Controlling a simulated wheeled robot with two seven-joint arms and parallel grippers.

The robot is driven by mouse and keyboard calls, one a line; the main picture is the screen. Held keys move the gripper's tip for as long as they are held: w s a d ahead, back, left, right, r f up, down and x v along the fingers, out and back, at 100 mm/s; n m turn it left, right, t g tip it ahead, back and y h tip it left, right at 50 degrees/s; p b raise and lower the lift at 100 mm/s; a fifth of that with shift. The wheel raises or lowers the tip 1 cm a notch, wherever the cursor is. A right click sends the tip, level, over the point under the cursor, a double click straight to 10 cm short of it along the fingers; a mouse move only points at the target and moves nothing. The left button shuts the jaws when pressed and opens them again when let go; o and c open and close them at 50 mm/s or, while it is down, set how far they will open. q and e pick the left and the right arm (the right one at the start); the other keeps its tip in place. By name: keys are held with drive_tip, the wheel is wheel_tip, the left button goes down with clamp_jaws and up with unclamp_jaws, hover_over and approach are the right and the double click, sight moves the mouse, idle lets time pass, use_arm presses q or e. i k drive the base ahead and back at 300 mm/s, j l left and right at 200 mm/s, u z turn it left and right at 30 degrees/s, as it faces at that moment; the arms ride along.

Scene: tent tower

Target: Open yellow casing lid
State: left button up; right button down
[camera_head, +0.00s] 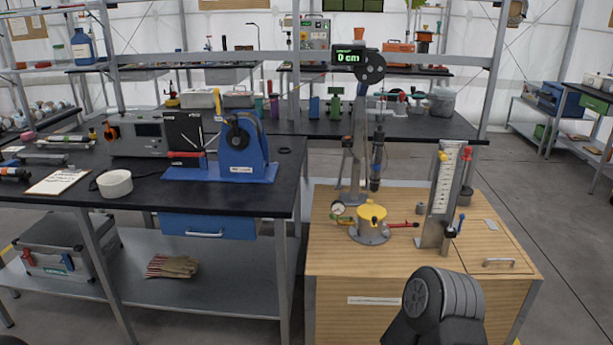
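The yellow casing lid (371,213) sits on top of a round grey metal casing (371,236) on the wooden workbench. It appears seated on the casing; its hinge or latch is too small to make out. A small round gauge (338,208) is at the casing's left, and a red-handled part (403,225) sticks out to its right. A dark, ribbed part of my own arm shows at the bottom right, in front of the bench. No gripper fingers are visible, and neither gripper is in view.
A tall stand with a "0 cm" display (348,57) rises behind the casing. An upright scale plate (440,195) stands to its right. A black table (60,190) with a blue device (240,150) is at the left. The bench front is mostly clear.

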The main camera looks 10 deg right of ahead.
sight(370, 212)
drive_tip(key=i+l, duration=0.15)
drive_tip(key=l, duration=0.25)
drive_tip(key=i+l+z, duration=0.1)
drive_tip(key=l, duration=0.25)
drive_tip(key=i+l, duration=0.15)
drive_tip(key=l, duration=0.25)
drive_tip(key=i+l, duration=0.15)
drive_tip(key=l, duration=0.25)
drive_tip(key=i+l+z, duration=0.1)
drive_tip(key=l, duration=0.25)
drive_tip(key=i+l, duration=0.15)
drive_tip(key=l, duration=0.2)
drive_tip(key=i+l+z, duration=0.1)
drive_tip(key=l, duration=0.3)
drive_tip(key=i, duration=0.05)
